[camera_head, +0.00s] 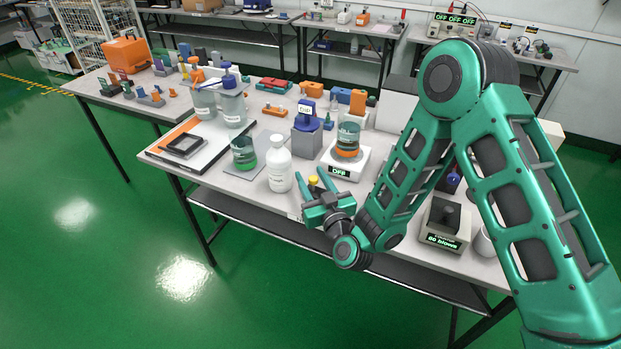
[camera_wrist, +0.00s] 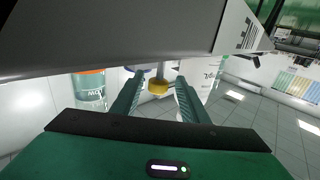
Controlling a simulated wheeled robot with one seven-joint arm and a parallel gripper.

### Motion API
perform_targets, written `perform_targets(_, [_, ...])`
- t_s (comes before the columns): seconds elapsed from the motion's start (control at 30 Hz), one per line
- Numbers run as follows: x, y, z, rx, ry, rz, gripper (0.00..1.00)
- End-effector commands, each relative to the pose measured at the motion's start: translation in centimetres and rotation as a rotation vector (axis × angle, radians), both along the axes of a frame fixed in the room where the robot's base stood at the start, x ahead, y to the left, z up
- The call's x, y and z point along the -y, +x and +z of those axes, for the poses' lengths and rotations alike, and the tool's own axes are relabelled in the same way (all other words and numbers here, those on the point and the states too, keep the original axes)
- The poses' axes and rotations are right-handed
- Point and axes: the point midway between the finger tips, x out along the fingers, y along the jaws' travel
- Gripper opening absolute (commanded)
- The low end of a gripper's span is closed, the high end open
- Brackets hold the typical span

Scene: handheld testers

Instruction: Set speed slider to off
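A white stirrer-like device (camera_head: 345,160) with a green display that reads OFF stands near the table's front edge. A beaker (camera_head: 348,138) with an orange band stands on it. I cannot make out a speed slider for certain. A small yellow knob or cap (camera_head: 313,180) shows just left of the device. In the wrist view, the yellow part (camera_wrist: 158,86) on a grey stem lies between and beyond my fingertips. My gripper (camera_head: 312,180) is open, its fingers (camera_wrist: 157,92) apart with nothing clearly held. Contact with the yellow part cannot be told.
A white bottle (camera_head: 279,166) stands close left of my gripper, and a flask with green liquid (camera_head: 243,154) beyond it. A large grey surface (camera_wrist: 120,35) crosses the wrist view very near.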

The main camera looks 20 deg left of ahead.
Motion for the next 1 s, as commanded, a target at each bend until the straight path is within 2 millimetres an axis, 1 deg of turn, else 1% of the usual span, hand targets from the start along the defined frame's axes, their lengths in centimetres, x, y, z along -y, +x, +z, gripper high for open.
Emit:
perform_targets(0.2, [0.1, 0.0, 0.0, 0.0, 0.0, -0.002, 0.4])
perform_targets(0.33, [0.5, -0.5, 0.0, -0.001, -0.001, -0.001, 0.4])
perform_targets(0.47, [1.5, -2.1, -0.1, -0.001, -0.003, 0.001, 0.4])
perform_targets(0.7, [4.3, -5.6, -0.1, -0.002, -0.004, -0.001, 0.4])
perform_targets(0.8, [5.3, -6.8, -0.1, -0.002, -0.003, -0.002, 0.4])
perform_targets(1.0, [6.4, -8.2, -0.2, -0.003, -0.001, -0.002, 0.4])
